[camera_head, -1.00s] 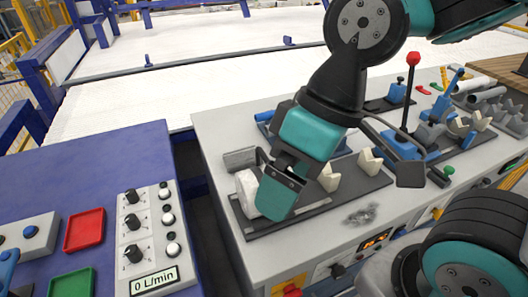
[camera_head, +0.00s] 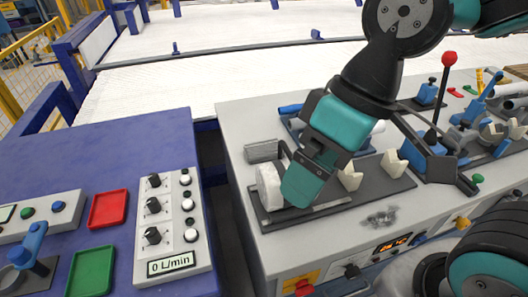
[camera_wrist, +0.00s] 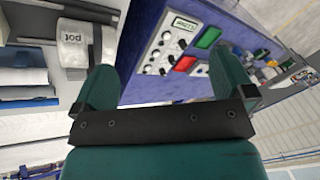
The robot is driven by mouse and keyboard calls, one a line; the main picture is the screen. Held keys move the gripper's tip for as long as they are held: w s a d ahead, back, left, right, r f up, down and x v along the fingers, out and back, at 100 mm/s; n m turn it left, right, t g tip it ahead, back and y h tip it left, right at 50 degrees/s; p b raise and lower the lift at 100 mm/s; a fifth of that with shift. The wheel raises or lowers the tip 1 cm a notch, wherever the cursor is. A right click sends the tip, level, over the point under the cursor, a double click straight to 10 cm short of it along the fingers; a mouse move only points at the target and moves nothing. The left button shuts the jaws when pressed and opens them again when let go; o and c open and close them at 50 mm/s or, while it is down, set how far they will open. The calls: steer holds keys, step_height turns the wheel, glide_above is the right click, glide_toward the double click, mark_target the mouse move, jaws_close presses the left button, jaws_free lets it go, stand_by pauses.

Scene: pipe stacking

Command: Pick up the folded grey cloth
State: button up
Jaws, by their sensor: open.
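A small crumpled grey patch (camera_head: 380,217) lies flat on the front of the light grey bench (camera_head: 420,215). It is the only cloth-like grey thing I make out, and I cannot tell whether it is the folded cloth. My gripper (camera_head: 303,187) points down over the left end of the dark fixture plate, left of the grey patch and apart from it. A white roll-shaped piece (camera_head: 270,187) stands beside the gripper and is partly hidden by it. In the wrist view my gripper (camera_wrist: 163,70) shows two fingers spread apart with nothing between them.
The dark plate (camera_head: 345,202) carries cream V-blocks (camera_head: 394,163). A black lever with a red knob (camera_head: 449,57) rises at right. At left a blue table (camera_head: 95,150) holds a control panel (camera_head: 170,225), a red tray (camera_head: 108,209) and a green tray (camera_head: 91,270).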

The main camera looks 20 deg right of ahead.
steer(key=w+d+f+n+h+b, duration=0.15)
steer(key=w+n, duration=0.35)
steer(key=w, duration=1.5)
steer(key=n+h+b, duration=0.1)
steer(key=n+h, duration=0.2)
steer(key=n, duration=0.2)
glide_above(266, 147)
step_height(266, 147, down, 10)
steer(key=shift+n+y, duration=0.25)
steer(key=shift+n, duration=0.05)
step_height(266, 147, down, 18)
steer(key=p, duration=0.3)
steer(key=shift+s+r, duration=0.1)
steer(key=shift+r, duration=0.15)
steer(key=shift+c, duration=0.2)
steer(key=c, duration=1)
step_height(266, 147, up, 20)
steer(key=shift+r+b, duration=0.1)
steer(key=shift+b, duration=1)
